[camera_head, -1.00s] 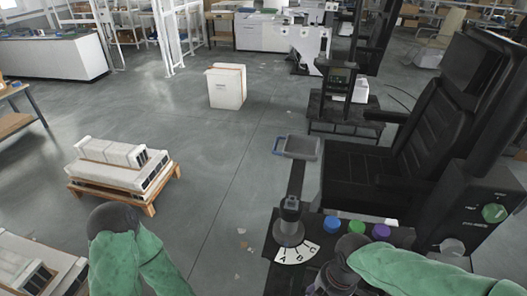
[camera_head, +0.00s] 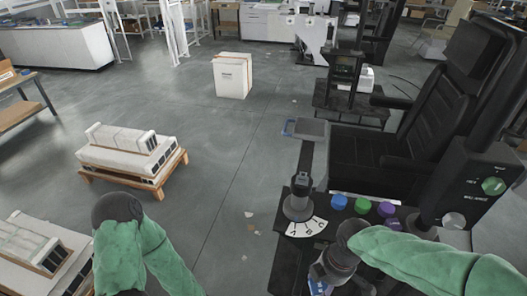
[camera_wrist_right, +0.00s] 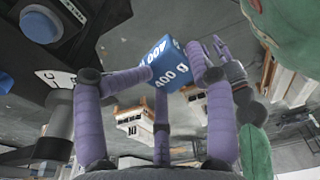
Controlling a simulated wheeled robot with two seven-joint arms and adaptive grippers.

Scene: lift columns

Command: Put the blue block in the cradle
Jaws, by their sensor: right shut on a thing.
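The blue block (camera_wrist_right: 168,68), marked "400 g" in white, is held between the purple fingers of my right gripper (camera_wrist_right: 170,82) in the right wrist view. In the head view only a small blue part of it (camera_head: 318,288) shows at the bottom edge, under my right wrist. A shallow grey tray with a blue edge (camera_head: 311,129), possibly the cradle, stands beyond the lever, left of the black seat, apart from the block. My left gripper (camera_wrist_right: 222,58) shows partly beyond the right fingers in the wrist view; its opening is unclear.
A black console carries a lever (camera_head: 299,190), a white A-B-C dial (camera_head: 308,228) and blue, green and purple knobs (camera_head: 363,206). The black seat (camera_head: 385,150) stands at right. Pallets with white blocks (camera_head: 130,160) stand at left. Open floor lies between.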

